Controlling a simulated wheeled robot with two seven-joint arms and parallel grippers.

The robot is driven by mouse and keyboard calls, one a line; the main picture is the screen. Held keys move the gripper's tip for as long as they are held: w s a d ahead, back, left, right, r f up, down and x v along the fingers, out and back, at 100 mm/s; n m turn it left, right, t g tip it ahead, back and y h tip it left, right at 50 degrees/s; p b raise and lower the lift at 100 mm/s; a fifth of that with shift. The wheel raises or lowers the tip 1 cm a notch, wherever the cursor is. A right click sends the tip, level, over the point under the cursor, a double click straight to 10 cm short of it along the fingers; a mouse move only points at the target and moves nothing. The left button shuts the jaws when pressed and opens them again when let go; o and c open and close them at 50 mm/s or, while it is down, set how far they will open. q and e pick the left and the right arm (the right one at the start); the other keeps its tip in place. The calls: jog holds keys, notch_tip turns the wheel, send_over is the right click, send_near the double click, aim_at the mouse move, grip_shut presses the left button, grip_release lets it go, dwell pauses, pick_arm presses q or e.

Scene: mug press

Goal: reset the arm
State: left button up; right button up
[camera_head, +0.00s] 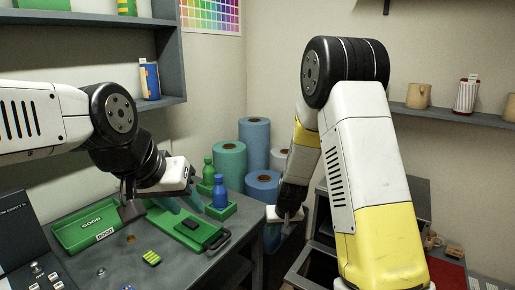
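My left arm comes in from the left and bends down over the grey table. My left gripper (180,202) hangs above the table, near the green press board; two teal fingers look spread with a gap between them, and nothing shows held. My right arm stands tall at the right centre, and its forearm points down. My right gripper (283,222) hangs past the table's right edge, in front of the rolls. Its fingers are small and partly lost against the dark background, so I cannot tell if they are apart. No object shows in it.
The table (185,265) carries a green tray marked GOOD (82,232), a green board with a black handle (187,228), a blue bottle (220,192), a green bottle (208,171) and a yellow-green striped block (151,258). Rolls (255,143) stand behind. Mugs (418,96) sit on the right shelf.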

jog(key=s+r+y, duration=0.1)
jog(key=s+r, duration=0.1)
jog(key=r, duration=0.5)
jog(key=s+r+y, duration=0.1)
jog(key=s+r, duration=0.2)
jog(key=r, duration=0.3)
jog(key=s+d+r+t, duration=0.1)
jog(key=s+d+r, duration=0.2)
jog(key=s+r, duration=0.4)
jog(key=s+d+r+m+t, duration=0.1)
jog(key=s+d+r, duration=0.3)
jog(key=s+r, duration=0.4)
jog(key=s, duration=0.4)
jog(key=shift+s+h, duration=0.4)
jog(key=shift+c, duration=0.5)
